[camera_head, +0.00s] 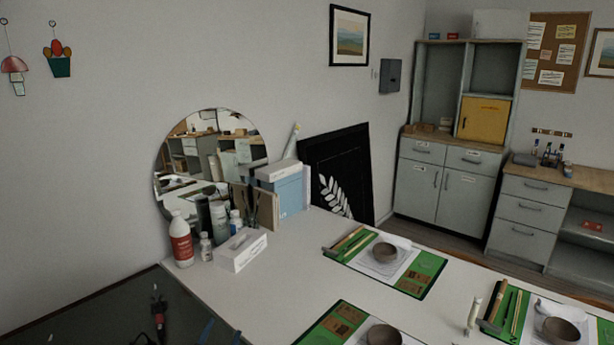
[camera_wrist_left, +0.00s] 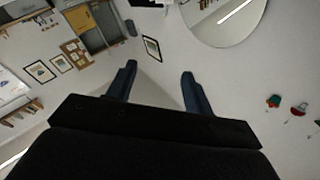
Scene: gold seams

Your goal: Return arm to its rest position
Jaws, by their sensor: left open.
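My left gripper (camera_wrist_left: 159,70) shows in the left wrist view with its two dark blue fingers apart and nothing between them. Beyond the fingers are the wall and room, seen at a tilt. In the head view only small blue tips of what looks like the left gripper (camera_head: 222,332) show at the bottom edge, over the dark surface at the front left. The rest of the left arm is out of that view. My right gripper is in neither view.
A white table (camera_head: 290,262) holds bottles (camera_head: 181,240), a tissue box (camera_head: 242,250) and green mats (camera_head: 416,276) with bowls (camera_head: 385,251). A dark tool (camera_head: 158,308) stands at the front left. A round mirror (camera_head: 205,150) is behind. Cabinets (camera_head: 430,180) line the far wall.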

